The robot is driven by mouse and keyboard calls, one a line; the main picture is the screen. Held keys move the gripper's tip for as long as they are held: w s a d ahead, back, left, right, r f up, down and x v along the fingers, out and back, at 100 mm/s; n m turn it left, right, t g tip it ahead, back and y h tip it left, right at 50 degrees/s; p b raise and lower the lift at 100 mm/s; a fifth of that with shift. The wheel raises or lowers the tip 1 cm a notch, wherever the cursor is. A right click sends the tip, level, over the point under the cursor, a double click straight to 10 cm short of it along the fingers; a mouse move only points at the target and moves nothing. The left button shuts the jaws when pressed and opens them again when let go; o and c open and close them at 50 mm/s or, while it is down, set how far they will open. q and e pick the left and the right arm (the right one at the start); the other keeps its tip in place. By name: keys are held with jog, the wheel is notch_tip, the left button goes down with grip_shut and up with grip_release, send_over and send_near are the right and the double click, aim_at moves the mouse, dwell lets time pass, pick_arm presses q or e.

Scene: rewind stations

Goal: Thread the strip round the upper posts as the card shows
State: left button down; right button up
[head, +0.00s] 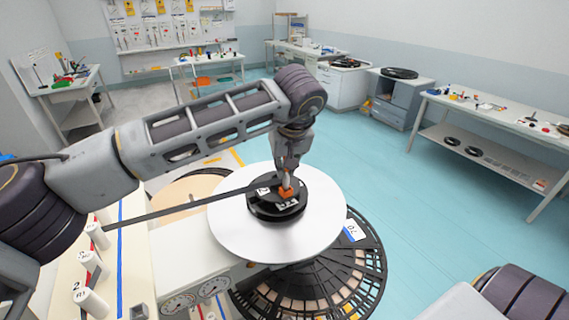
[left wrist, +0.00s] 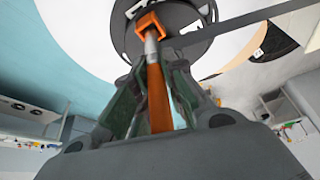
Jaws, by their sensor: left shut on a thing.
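My left gripper (head: 287,165) is shut on an orange handle with an orange block (head: 286,192) at its lower end, over the black hub (head: 262,210) of the white disc (head: 225,235). In the left wrist view the orange handle (left wrist: 157,95) stands between the fingers, and the orange block (left wrist: 151,22) is beyond them. The dark strip (head: 190,206) runs straight from the hub area to a white post (head: 97,236) at left. Other white posts (head: 90,264) with labels stand nearer; one (head: 92,302) reads 2. My arm hides part of the post board. I cannot make out the card.
A large dark slotted reel (head: 330,280) lies below the disc. A beige round disc (head: 190,190) is behind it, left. A long bench (head: 500,112) with small tools stands right, and other tables stand at the back. The blue floor between is clear.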

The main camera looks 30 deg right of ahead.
pick_arm(q)
jog(key=shift+f+b, duration=0.45)
jog(key=shift+f, duration=0.2)
jog(key=c, duration=1.4)
grip_release()
jog(key=shift+v, duration=6)
jog(key=shift+s+f, duration=0.1)
